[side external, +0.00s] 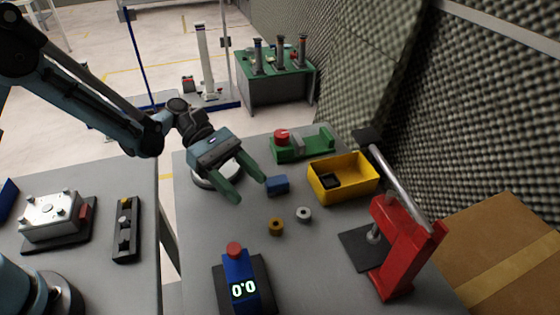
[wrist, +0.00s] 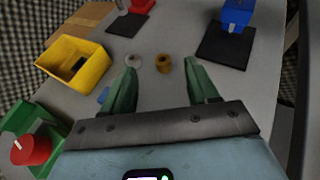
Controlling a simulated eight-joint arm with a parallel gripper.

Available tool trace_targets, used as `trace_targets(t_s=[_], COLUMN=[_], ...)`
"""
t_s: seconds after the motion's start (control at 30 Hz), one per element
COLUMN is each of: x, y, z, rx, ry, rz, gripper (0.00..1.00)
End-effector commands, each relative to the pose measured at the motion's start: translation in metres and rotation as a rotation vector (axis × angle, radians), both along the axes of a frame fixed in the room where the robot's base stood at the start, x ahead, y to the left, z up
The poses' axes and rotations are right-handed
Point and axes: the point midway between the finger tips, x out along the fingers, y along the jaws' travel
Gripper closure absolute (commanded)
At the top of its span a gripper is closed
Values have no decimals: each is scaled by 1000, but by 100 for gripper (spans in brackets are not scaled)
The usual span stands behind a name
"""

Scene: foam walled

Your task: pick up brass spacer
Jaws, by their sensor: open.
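The brass spacer (side external: 275,226) is a small gold-brown ring on the grey table in the side view. In the wrist view the brass spacer (wrist: 164,65) lies beyond the fingertips, between their lines. My gripper (side external: 250,190) has two green fingers, open and empty, above the table and to the upper left of the spacer. In the wrist view my gripper (wrist: 163,75) shows its fingers spread wide apart. Nothing covers the spacer.
A silver ring (side external: 304,214) lies close beside the spacer. A blue block (side external: 277,185) sits near the fingertips. A yellow bin (side external: 357,186), a red press (side external: 400,245), a green fixture (side external: 318,146) and a blue device reading 0.0 (side external: 235,267) stand around.

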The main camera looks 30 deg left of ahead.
Motion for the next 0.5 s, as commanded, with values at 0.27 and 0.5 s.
trace_targets(t_s=[0.27, 0.5], x=[-1, -5], y=[-5, -19], z=[-31, -37], rx=[1, 1], ry=[-2, -2], rz=[-2, -2], gripper=[41, 41])
